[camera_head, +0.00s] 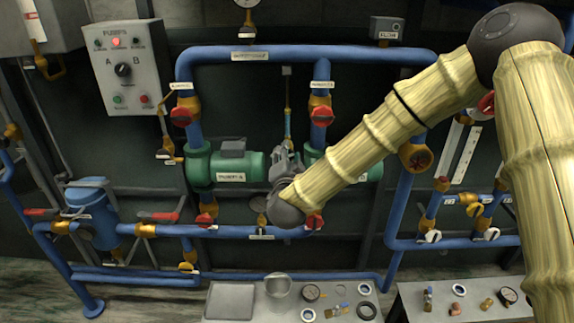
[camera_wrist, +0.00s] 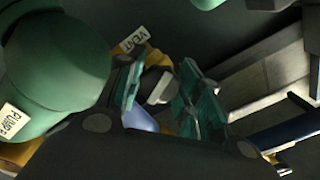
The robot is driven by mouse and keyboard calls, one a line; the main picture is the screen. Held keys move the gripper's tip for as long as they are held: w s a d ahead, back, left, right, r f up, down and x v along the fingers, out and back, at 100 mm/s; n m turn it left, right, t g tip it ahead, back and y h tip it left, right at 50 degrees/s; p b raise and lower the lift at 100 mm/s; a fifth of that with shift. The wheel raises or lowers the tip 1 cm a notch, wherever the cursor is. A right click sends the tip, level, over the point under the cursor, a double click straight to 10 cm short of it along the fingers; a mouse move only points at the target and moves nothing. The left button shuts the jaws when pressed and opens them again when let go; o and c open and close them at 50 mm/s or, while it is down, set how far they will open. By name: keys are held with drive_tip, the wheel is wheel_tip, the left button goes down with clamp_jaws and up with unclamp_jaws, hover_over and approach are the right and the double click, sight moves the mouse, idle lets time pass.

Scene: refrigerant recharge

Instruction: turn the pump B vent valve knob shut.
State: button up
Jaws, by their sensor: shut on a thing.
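The vent valve shows in the wrist view as a yellow body (camera_wrist: 182,59) with a white VENT tag (camera_wrist: 134,39). Its pale grey knob (camera_wrist: 160,86) sits between the two teal-padded fingers of my gripper (camera_wrist: 165,92). My gripper is shut on this knob. A green pump (camera_wrist: 60,60) with a partly cut-off label is at the left of that view. In the head view my gripper (camera_head: 285,160) is between green pump A (camera_head: 232,165) and pump B (camera_head: 368,168), which my arm mostly covers. The valve and knob are hidden there.
Blue pipes (camera_head: 250,54) with red-handled valves (camera_head: 181,116) surround the pumps. A control box (camera_head: 128,68) hangs at the upper left. A bench (camera_head: 228,302) with gauges and rings stands below; a second bench (camera_head: 415,305) is at the lower right.

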drive_tip(key=m+b, duration=0.3)
drive_tip(key=m, duration=0.1)
drive_tip(key=shift+f, duration=0.15)
drive_tip(key=shift+m+b, duration=0.55)
drive_tip(key=shift+m, duration=0.15)
drive_tip(key=shift+r, duration=0.2)
drive_tip(key=o, duration=1.1)
drive_tip(key=shift+c, duration=0.2)
drive_tip(key=s, duration=1.2)
